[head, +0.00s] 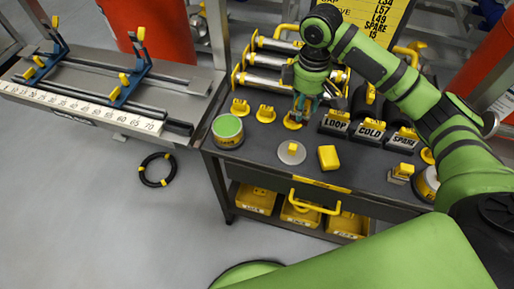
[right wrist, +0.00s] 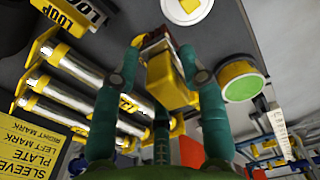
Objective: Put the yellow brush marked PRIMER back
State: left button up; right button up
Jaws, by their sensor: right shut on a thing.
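My right gripper (head: 302,108) points down over the back middle of the dark cart top. In the right wrist view its two teal fingers (right wrist: 162,48) are shut on a yellow block-shaped thing (right wrist: 172,82), apparently the yellow brush; its far end between the fingertips looks pale and reddish. No PRIMER mark can be read on it. In the head view the gripper mostly hides it. A small yellow stand (head: 292,123) shows right under the fingertips; whether the held thing touches it I cannot tell. Two similar yellow stands (head: 240,107) (head: 265,113) are to its left. My left gripper is not in view.
A green-topped can (head: 228,131) stands at the cart's left edge. A grey disc (head: 291,153) and yellow block (head: 328,158) lie in front. Silver cylinders (head: 270,62) lie behind; holders marked LOOP (head: 335,122), COLD (head: 370,131) and SPARE (head: 404,140) stand right.

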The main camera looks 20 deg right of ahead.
jog(key=shift+n, duration=0.9)
jog(key=a+f, duration=0.1)
jog(key=a, duration=0.2)
jog(key=w+a+f+p, duration=0.1)
jog(key=a+f, duration=0.1)
jog(key=a, duration=0.2)
jog(key=a+f+p, duration=0.1)
jog(key=a+f, duration=0.1)
jog(key=a, duration=0.1)
jog(key=shift+w+a, duration=0.15)
jog(key=shift+w, duration=0.15)
jog(key=shift+a+f, duration=0.1)
jog(key=shift+f, duration=0.15)
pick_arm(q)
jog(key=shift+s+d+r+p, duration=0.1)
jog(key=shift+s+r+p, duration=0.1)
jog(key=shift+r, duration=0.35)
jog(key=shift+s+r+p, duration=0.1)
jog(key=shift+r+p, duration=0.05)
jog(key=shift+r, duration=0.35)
pick_arm(e)
jog(key=shift+f, duration=1.95)
jog(key=shift+f, duration=0.1)
jog(key=o, duration=1.1)
